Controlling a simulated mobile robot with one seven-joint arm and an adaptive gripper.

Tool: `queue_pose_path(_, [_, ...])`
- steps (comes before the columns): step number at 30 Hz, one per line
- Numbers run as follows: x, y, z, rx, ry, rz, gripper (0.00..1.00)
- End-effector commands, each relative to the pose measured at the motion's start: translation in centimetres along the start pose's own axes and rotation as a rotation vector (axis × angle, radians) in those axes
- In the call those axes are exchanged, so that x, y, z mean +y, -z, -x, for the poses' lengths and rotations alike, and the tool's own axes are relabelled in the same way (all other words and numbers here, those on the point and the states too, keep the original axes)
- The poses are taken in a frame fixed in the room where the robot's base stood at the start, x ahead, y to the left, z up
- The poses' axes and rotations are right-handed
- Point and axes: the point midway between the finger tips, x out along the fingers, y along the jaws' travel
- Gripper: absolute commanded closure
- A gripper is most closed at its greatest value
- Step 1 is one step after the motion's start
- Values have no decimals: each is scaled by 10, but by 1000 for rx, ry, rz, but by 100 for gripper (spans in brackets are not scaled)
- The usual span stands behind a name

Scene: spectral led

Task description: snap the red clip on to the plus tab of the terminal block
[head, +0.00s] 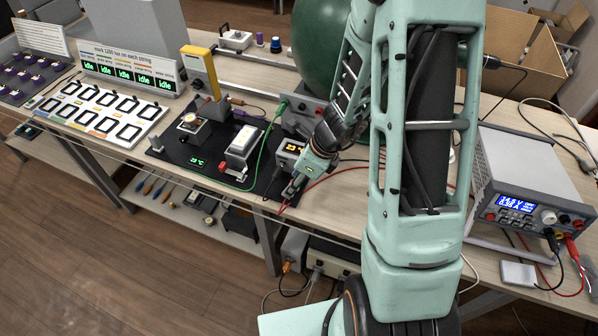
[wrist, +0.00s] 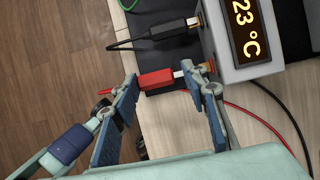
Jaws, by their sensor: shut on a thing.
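The red clip (wrist: 156,79) lies between the two fingers of my gripper (wrist: 162,92), which is shut on it. Its silver jaw end points right, toward a brass tab (wrist: 208,67) on the side of the grey block (wrist: 236,68). The right finger partly hides that spot, so I cannot tell whether jaw and tab touch. A black clip (wrist: 172,29) sits at the block's other tab. In the head view my gripper (head: 291,190) is at the table's front edge, just below the block with the amber display (head: 292,148). The clip is barely visible there.
Red and black leads (wrist: 262,128) run across the table right of my gripper. A black mat (head: 205,158) carries small instruments left of it. A power supply (head: 528,180) stands at the right. The floor lies open beyond the front edge.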

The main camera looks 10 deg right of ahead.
Motion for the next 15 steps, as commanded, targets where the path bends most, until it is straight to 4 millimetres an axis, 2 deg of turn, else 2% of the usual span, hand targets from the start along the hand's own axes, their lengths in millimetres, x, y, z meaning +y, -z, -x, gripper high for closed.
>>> queue_pose_path(15, [-7, 0, 1, 0, 0, -1, 100])
